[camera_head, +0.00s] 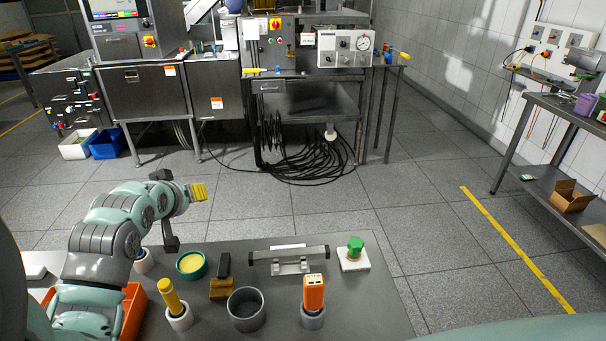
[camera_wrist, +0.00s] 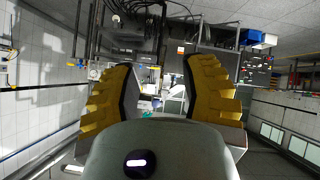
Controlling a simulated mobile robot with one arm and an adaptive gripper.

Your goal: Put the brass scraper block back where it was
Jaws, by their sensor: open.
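The brass scraper block (camera_head: 221,290) stands on the grey table in the head view, with a black upright grip (camera_head: 224,264) on top. It sits between a teal bowl and a dark grey cup. My gripper (camera_head: 198,192), with yellow ridged fingers, is raised in the air beyond the table's far edge, up and left of the block in the picture, and apart from it. In the wrist view my fingers (camera_wrist: 158,90) are spread wide with nothing between them. I cannot make out the block in the wrist view.
Around the block stand the teal bowl (camera_head: 191,265), the dark grey cup (camera_head: 246,311), a yellow-handled tool (camera_head: 170,296) in a holder, and an orange device (camera_head: 314,291). A metal rack (camera_head: 290,260) and a green knob (camera_head: 356,246) are farther right. The table's right end is clear.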

